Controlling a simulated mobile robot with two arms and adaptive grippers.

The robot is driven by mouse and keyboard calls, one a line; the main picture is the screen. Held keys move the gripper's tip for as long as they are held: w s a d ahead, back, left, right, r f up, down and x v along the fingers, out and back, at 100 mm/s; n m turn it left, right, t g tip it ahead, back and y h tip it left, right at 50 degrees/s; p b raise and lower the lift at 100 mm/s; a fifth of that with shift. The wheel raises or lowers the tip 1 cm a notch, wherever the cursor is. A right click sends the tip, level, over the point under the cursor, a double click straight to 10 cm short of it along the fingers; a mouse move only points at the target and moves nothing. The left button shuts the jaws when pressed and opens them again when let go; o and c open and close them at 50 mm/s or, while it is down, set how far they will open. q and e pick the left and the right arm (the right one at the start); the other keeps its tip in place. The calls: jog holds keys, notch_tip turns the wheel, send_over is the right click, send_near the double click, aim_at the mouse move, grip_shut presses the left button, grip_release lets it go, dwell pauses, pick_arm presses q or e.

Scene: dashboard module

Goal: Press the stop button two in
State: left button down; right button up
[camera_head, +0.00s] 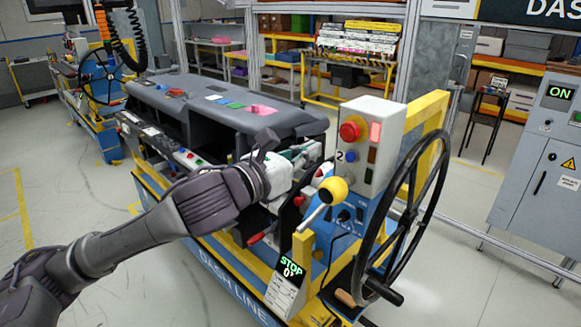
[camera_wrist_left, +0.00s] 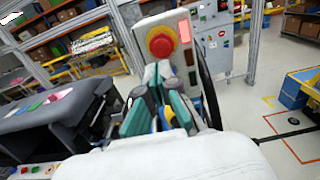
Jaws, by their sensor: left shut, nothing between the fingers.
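The red round stop button (camera_head: 351,129) sits on a pale upright control box (camera_head: 377,110) marked with a "2". A lit red square lamp (camera_head: 375,132) is just right of the button. My left gripper (camera_head: 314,149) is in front of and left of the box, shut and empty, its fingers pointing toward the box. In the left wrist view the red button (camera_wrist_left: 161,41) shows just above the closed fingertips (camera_wrist_left: 157,75), and it looks apart from them. My right gripper is not in view.
A black steering wheel (camera_head: 405,215) and a yellow ball-topped lever (camera_head: 334,189) stand close to the box. A dark dashboard (camera_head: 225,110) lies left of it. A "STOP" display (camera_head: 291,268) is below. A grey cabinet (camera_head: 545,190) showing "ON" stands right.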

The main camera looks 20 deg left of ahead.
pick_arm(q)
jog(key=b+v, duration=0.1)
jog(key=v, duration=0.3)
jog(key=shift+s+r, duration=0.15)
jog(key=shift+s, duration=0.15)
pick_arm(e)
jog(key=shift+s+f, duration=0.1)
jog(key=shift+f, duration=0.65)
pick_arm(q)
jog(key=shift+s, duration=0.1)
